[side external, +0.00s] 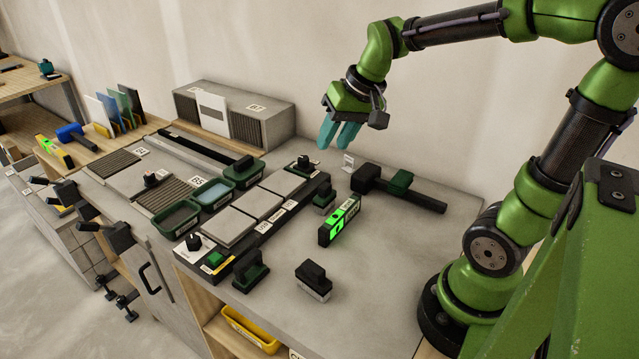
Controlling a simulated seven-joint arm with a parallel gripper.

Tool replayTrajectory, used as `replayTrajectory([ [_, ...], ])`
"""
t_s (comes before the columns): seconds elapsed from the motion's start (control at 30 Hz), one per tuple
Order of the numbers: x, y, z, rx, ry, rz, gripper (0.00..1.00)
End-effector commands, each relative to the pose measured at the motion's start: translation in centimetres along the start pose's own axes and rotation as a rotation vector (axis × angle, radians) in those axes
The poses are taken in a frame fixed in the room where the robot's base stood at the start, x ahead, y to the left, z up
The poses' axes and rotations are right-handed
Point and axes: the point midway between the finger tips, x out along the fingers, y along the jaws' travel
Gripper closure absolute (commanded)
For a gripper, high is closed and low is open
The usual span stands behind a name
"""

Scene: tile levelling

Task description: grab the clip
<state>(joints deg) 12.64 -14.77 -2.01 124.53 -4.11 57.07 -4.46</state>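A small pale clip (348,161) stands upright on the grey worktop near the wall, behind the black and green tool. It is small in the side view, so its exact shape is hard to tell. My gripper (334,143) hangs in the air above and slightly left of the clip, with its teal fingers pointing down. The fingers are apart with a gap between them, and nothing shows in it. The gripper does not appear to touch the clip.
A lit green level (339,221) stands in front. Grey tiles (256,203) in a black-edged frame and green trays (176,219) lie left. Bare worktop (395,235) shows toward my base.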

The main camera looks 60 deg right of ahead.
Motion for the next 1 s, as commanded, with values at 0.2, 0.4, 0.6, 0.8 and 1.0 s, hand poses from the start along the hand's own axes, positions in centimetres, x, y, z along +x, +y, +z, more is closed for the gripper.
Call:
replayTrajectory([
  [0.2, 3.6, 5.4, -8.8, 0.014, -0.111, 0.115, 0.65],
  [0.4, 7.4, 12.4, -15.2, -0.028, -0.224, 0.196, 0.65],
  [0.6, 10.0, 18.3, -19.3, -0.129, -0.321, 0.236, 0.65],
  [0.8, 8.2, 18.1, -21.2, -0.27, -0.343, 0.222, 0.65],
  [1.0, 10.2, 18.5, -20.1, -0.298, -0.362, 0.208, 0.65],
])
